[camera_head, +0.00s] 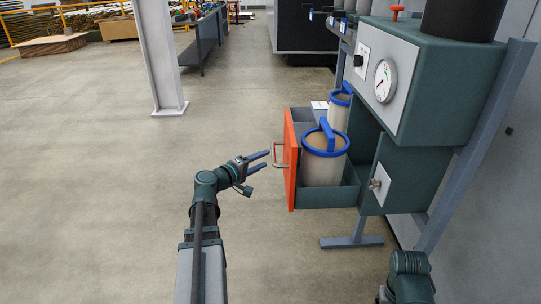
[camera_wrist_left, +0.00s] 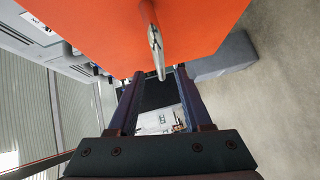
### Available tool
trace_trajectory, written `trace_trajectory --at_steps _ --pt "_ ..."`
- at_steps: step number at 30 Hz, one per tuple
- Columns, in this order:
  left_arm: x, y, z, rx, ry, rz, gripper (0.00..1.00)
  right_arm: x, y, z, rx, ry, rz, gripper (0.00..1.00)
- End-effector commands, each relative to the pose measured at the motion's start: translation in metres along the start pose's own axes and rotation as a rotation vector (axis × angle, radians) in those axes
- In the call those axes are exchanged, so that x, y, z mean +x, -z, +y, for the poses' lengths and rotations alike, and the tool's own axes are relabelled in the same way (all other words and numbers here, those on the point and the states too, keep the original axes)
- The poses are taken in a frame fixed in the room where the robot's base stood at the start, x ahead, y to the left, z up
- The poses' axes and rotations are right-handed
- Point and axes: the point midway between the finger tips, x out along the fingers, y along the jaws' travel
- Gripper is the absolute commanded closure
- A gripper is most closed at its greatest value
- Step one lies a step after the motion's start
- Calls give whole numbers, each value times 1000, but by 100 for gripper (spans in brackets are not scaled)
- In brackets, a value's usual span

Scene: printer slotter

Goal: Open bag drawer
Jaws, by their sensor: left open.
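The bag drawer has an orange front (camera_head: 290,160) and a dark green body (camera_head: 325,197); it stands pulled out of the green machine. Its metal handle (camera_head: 279,157) sticks out to the left of the front. In the left wrist view the orange front (camera_wrist_left: 100,30) fills the top, and the handle (camera_wrist_left: 156,48) points down between the finger ends. My left gripper (camera_head: 265,160) is open and empty, just left of the handle; it also shows in the left wrist view (camera_wrist_left: 156,75). I cannot tell whether a finger touches the handle. My right gripper is out of view.
Two pale bag containers with blue rims and handles, a near one (camera_head: 322,168) and a far one (camera_head: 339,112), stand in the drawer. The machine housing (camera_head: 455,85) with a gauge (camera_head: 384,80) overhangs at right. The floor (camera_head: 110,200) at left is clear, apart from a grey post (camera_head: 157,60).

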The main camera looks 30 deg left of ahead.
Motion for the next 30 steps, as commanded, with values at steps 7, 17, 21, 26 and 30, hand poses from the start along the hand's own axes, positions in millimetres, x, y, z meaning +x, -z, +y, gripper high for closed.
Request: trace_trajectory --at_steps 7,17,21,26,30 --pt "-52 -1 1 -1 0 3 50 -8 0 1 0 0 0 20" --pt "-78 0 0 1 1 0 50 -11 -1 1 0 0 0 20" --pt "-78 0 0 1 0 0 50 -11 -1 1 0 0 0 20" --pt "-78 0 0 1 0 0 50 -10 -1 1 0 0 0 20" --pt "-78 0 0 0 0 0 50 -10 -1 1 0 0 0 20"
